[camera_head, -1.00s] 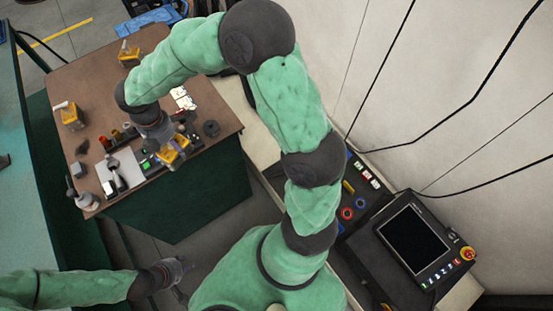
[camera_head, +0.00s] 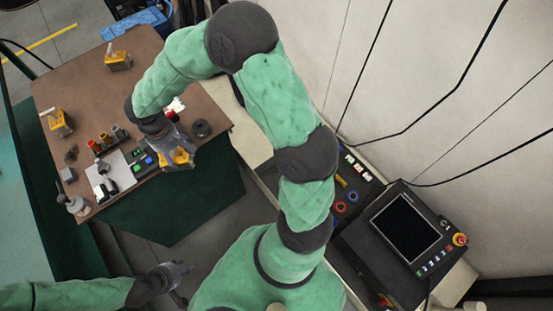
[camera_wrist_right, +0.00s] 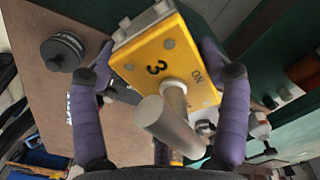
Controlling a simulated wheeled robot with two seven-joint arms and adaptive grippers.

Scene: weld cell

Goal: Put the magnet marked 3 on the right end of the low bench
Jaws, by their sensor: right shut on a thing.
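The magnet marked 3 (camera_wrist_right: 147,47) is a yellow block with a grey cylindrical handle, its "3" and "ON" facing the right wrist camera. My right gripper (camera_wrist_right: 162,88) is shut on it, with a purple finger on each side. In the head view the magnet (camera_head: 184,160) shows below my right gripper (camera_head: 177,152), near the front edge of a brown-topped bench (camera_head: 195,88) with dark green sides. I cannot tell whether this is the low bench. My left gripper (camera_head: 184,272) hangs low, apart from the bench; its jaw opening is unclear.
Two other yellow magnets stand on the brown top, at the back (camera_head: 118,62) and left (camera_head: 62,126). A control panel with screen (camera_head: 407,228) stands right.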

